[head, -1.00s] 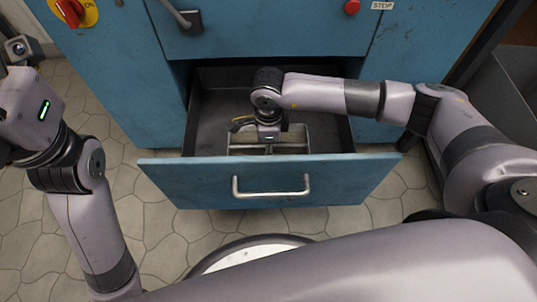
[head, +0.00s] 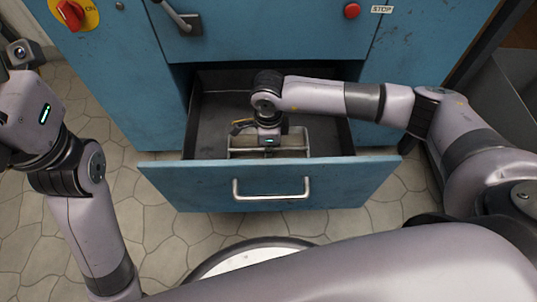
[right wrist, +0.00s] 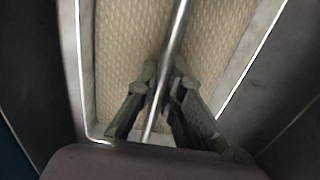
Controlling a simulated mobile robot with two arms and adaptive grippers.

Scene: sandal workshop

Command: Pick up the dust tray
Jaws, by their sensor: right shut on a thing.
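The dust tray (head: 296,141) is a shallow grey metal tray with a thin bar handle across it. It is inside the open drawer (head: 215,112), close behind the drawer front. In the right wrist view the tray (right wrist: 84,60) shows a tan, rippled layer between its metal walls. My right gripper (head: 268,151) points down over the tray's middle. In the right wrist view its fingers (right wrist: 163,85) are shut on the bar handle (right wrist: 174,42). Whether the tray is clear of the drawer floor I cannot tell. My left arm is at the left edge of the head view, its fingers out of frame.
The blue drawer front (head: 335,185) with its metal handle (head: 271,195) stands out from the blue cabinet (head: 270,30). A red switch (head: 72,14) and a red stop button (head: 351,10) are on the cabinet. The drawer's left part is empty.

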